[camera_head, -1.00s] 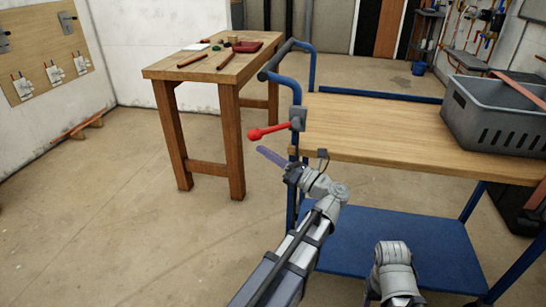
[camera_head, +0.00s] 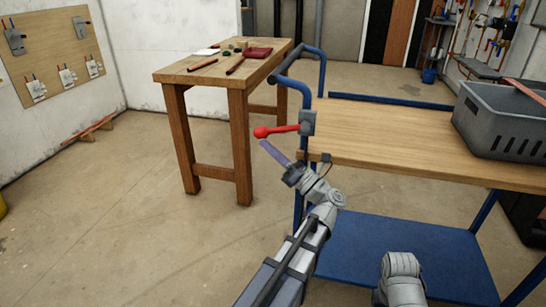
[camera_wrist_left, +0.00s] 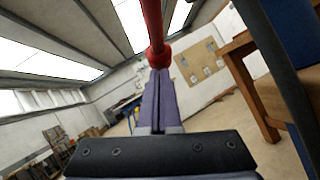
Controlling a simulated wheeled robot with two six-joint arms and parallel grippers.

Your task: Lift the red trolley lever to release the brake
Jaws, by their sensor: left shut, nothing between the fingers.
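The red lever (camera_head: 280,130) juts left from a dark grey bracket (camera_head: 308,123) on the blue trolley frame, close to level, its round knob at the left end. My left gripper (camera_head: 264,144) is shut and empty, with its purple fingers pointing up and left just below the knob. In the left wrist view the lever's knob (camera_wrist_left: 160,56) sits right at the closed fingertips (camera_wrist_left: 158,74) and looks to touch them. The lever is not between the fingers. My right gripper is out of view; only part of that arm shows.
The trolley's wooden top (camera_head: 400,135) carries a grey crate (camera_head: 500,125) on the right. Its blue lower shelf (camera_head: 410,250) is below. A wooden workbench (camera_head: 215,70) with tools stands behind and left of the lever.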

